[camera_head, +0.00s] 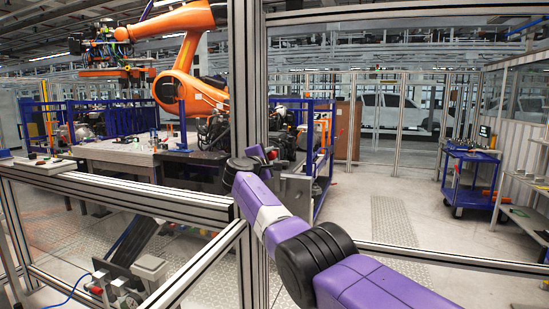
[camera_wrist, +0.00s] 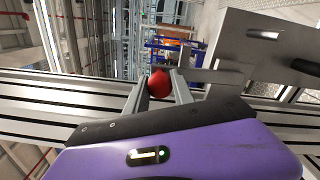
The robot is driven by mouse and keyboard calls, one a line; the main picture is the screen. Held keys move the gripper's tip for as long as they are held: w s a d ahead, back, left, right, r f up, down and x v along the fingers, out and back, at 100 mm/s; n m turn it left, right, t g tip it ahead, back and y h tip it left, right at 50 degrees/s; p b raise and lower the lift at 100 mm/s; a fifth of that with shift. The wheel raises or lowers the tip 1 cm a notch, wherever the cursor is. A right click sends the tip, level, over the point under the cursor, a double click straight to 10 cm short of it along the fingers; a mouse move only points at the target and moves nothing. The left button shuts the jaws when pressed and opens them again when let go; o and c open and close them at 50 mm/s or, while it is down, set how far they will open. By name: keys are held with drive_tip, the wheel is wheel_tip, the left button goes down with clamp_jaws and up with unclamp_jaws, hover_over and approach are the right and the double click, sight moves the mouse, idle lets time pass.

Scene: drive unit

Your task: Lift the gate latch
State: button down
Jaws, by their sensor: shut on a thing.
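In the wrist view my gripper (camera_wrist: 158,85) has its two grey fingers on either side of a red round knob (camera_wrist: 159,83) and is shut on it.
Aluminium fence rails (camera_head: 130,200) run left of the post, and a lower rail (camera_head: 450,258) runs right. Beyond the fence are an orange robot arm (camera_head: 185,65) and a worktable (camera_head: 120,153). A blue cart (camera_head: 470,180) stands at right. The floor between is mostly clear.

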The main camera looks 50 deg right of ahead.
drive_tip(key=shift+w+a, duration=0.15)
drive_tip(key=shift+w, duration=0.15)
drive_tip(key=shift+a+n, duration=0.1)
drive_tip(key=shift+n, duration=0.2)
drive_tip(key=c, duration=1.1)
unclamp_jaws()
drive_tip(key=shift+w, duration=0.1)
drive_tip(key=shift+b+v, duration=0.9)
drive_tip(key=shift+v, duration=2.95)
